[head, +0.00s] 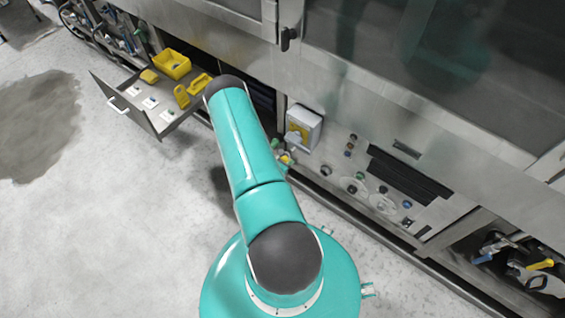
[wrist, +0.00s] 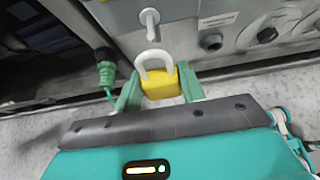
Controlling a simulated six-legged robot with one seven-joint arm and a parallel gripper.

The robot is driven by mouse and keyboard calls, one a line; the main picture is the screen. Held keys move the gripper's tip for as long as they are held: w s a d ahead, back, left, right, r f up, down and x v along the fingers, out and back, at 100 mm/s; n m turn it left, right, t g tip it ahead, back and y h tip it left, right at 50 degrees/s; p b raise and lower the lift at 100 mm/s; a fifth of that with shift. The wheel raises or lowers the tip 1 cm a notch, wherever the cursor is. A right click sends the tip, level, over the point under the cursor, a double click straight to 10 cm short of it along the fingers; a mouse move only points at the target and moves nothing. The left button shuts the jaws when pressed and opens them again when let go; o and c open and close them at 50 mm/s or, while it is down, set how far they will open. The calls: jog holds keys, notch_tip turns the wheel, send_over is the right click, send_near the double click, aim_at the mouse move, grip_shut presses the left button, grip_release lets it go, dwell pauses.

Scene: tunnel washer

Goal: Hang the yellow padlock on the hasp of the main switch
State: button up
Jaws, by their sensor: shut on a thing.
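The yellow padlock (wrist: 160,84) is upright between the two green fingers of my gripper (wrist: 158,90), which is shut on its body. Its pale shackle (wrist: 154,58) points up and looks closed at the top; I cannot tell whether one leg is free. Just above it in the wrist view is a grey rod-like fitting (wrist: 150,19), seemingly the hasp, with a small gap in the picture between them. The main switch (head: 303,129) is a grey box with a yellow plate in the head view. There the padlock (head: 285,158) is a small yellow patch below the box, partly hidden by my arm.
A green plug (wrist: 105,72) with a cable is left of my gripper. Knobs (wrist: 211,42) line the panel on the right. An open drawer (head: 140,112) holds a yellow bin (head: 172,64), yellow items and cards. An open compartment with tools (head: 520,265) is at far right.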

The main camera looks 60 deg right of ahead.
jog(key=shift+s+d+f, duration=0.15)
jog(key=shift+d+f, duration=0.1)
jog(key=shift+d, duration=0.6)
jog(key=shift+s+d+f, duration=0.1)
jog(key=shift+d+f, duration=0.15)
jog(key=shift+d, duration=0.6)
jog(key=shift+s+d+f, duration=0.15)
jog(key=shift+d+f, duration=0.1)
jog(key=shift+d, duration=0.6)
jog(key=o, duration=1.1)
jog(key=v, duration=1.3)
jog(key=shift+a+r, duration=0.25)
jog(key=shift+a, duration=0.1)
